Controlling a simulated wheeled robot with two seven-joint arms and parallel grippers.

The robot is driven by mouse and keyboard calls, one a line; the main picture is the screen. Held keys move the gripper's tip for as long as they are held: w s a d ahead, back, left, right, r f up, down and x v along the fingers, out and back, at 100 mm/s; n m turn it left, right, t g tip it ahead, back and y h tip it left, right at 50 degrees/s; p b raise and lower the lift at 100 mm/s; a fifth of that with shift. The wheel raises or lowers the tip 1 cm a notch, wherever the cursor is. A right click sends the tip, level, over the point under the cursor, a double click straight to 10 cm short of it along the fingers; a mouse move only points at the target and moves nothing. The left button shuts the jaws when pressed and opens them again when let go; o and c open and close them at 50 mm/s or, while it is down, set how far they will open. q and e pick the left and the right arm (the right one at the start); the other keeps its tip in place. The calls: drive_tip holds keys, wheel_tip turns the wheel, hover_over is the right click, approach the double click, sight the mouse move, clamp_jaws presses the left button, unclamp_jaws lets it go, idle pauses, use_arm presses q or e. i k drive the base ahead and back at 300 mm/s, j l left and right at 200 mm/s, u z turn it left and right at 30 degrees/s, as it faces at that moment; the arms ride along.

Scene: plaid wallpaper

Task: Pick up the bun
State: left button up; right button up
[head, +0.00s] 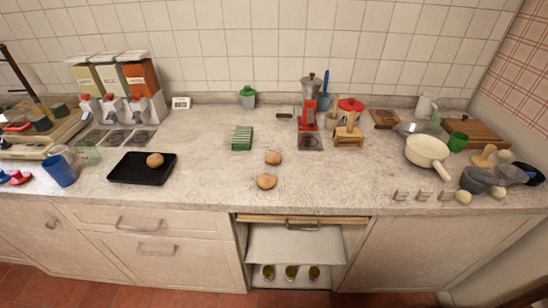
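Three round brown buns show in the head view. One bun (155,160) sits on a black tray (123,180) left of centre. A second bun (273,158) lies directly on the counter near the middle. A third bun (266,181) lies just in front of it, nearer the counter's front edge. None of the buns is covered. Neither of my grippers shows in this view.
Counter (210,160) is clear between tray and buns. A green slatted block (242,138) stands behind left of the buns; a moka pot (309,98) stands farther back. A white pan (426,150) and bowls crowd the right. A blue cup (60,171) stands left.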

sight(272, 159)
drive_tip(key=j+z, duration=0.7)
drive_tip(key=k+j+z, duration=0.1)
drive_tip(key=j+z, duration=0.25)
drive_tip(key=l, duration=0.1)
